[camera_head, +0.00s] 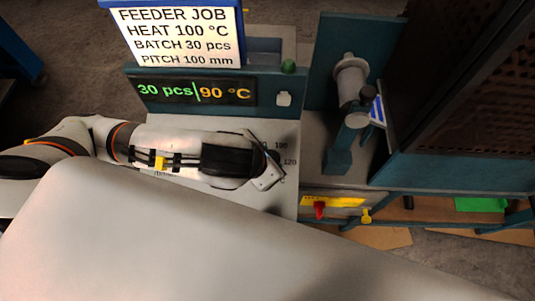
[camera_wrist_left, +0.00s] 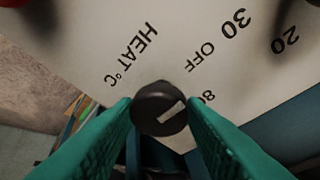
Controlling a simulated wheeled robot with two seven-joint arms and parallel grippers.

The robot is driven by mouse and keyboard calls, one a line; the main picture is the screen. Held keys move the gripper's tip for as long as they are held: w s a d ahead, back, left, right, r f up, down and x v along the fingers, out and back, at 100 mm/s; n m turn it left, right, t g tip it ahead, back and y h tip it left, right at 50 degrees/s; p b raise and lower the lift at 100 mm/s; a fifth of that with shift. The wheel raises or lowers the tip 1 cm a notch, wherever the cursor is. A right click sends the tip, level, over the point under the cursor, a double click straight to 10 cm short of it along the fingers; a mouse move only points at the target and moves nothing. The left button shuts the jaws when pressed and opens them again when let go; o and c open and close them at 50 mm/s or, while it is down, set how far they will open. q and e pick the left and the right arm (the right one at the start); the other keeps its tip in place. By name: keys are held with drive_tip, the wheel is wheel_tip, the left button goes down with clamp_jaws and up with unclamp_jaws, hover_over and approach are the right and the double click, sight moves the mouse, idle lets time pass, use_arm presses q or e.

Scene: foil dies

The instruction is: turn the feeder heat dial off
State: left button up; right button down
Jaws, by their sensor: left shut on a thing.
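The heat dial (camera_wrist_left: 158,110) is a round black knob with a white pointer bar, in the left wrist view. It sits on a pale panel marked HEAT °C, OFF and a partly hidden figure beginning with 8. The bar slants toward the upper right, toward the side with the 8. My left gripper (camera_wrist_left: 160,104) has its teal fingers on either side of the dial and is shut on it. In the head view my left gripper (camera_head: 268,172) reaches over the feeder panel and hides the dial. My right gripper is not in view.
A display (camera_head: 195,91) reads 30 pcs and 90 °C. A sign (camera_head: 178,35) above it lists heat 100 °C, batch 30 pcs, pitch 100 mm. Another dark knob (camera_wrist_left: 295,22) is close by in the wrist view. A teal stand (camera_head: 342,150) rises right of the panel.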

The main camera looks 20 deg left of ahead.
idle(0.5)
use_arm(q)
drive_tip(key=o, duration=1)
